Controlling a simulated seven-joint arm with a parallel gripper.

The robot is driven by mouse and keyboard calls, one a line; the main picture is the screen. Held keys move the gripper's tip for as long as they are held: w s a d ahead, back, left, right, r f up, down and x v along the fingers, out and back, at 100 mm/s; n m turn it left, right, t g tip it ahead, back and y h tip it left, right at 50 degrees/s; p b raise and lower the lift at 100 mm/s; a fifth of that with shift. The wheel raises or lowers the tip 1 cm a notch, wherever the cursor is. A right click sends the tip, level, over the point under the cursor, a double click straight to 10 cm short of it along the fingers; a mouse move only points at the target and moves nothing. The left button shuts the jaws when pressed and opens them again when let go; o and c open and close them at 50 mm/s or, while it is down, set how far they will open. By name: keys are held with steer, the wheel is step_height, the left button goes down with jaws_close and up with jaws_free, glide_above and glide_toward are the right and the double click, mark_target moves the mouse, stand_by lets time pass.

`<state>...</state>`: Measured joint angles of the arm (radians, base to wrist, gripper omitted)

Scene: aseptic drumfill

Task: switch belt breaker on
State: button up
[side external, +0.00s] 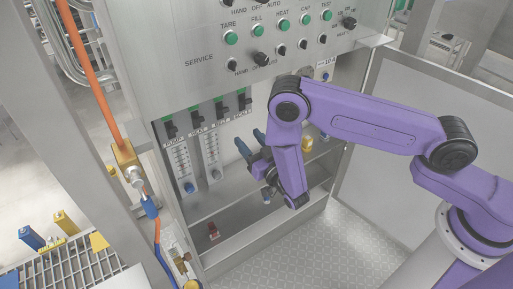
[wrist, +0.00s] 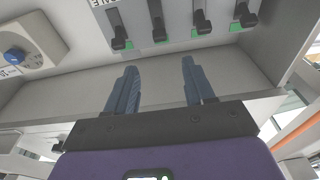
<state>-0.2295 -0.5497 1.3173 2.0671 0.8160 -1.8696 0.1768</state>
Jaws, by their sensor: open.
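A row of several black breaker levers with green patches hangs on the cabinet's back panel. In the side view they run from the left lever (side external: 170,129) to the right lever (side external: 243,102). Small labels sit below them; I cannot read surely which is the belt breaker. My gripper (side external: 249,142) is below and right of the row, its blue fingers pointing up toward the panel. In the wrist view my gripper (wrist: 158,66) is open and empty, with the levers (wrist: 158,31) beyond its fingertips, apart from them. The switch positions are hard to tell.
A panel of green buttons and black knobs (side external: 261,59) overhangs the recess. Below the breakers are slotted gauges (side external: 181,160) with blue knobs and a shelf lip (side external: 240,201). A blue dial (wrist: 14,55) shows at the wrist view's left. A red item (side external: 213,231) lies low.

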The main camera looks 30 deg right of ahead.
steer(key=shift+s+f, duration=0.2)
steer(key=shift+s, duration=1.2)
steer(key=shift+w, duration=0.1)
steer(key=a+r+g+y, duration=0.2)
steer(key=a+g+y, duration=0.25)
steer(key=g, duration=0.25)
steer(key=s+a+r+n+g+y, duration=0.1)
steer(key=s+r+n+g, duration=0.15)
steer(key=s, duration=0.35)
steer(key=s+r+n+g, duration=0.2)
steer(key=s+n+g, duration=0.1)
steer(key=s+g, duration=0.15)
steer(key=s+d+r+n+g+h, duration=0.2)
steer(key=s+d+r+n, duration=0.1)
steer(key=s+d, duration=0.7)
steer(key=s+d+r+n+g+h, duration=0.3)
steer(key=s+d+r+n, duration=0.1)
steer(key=s+d, duration=0.6)
steer(key=shift+s+d+r, duration=0.35)
steer(key=shift+s+r, duration=0.1)
steer(key=shift+r, duration=0.3)
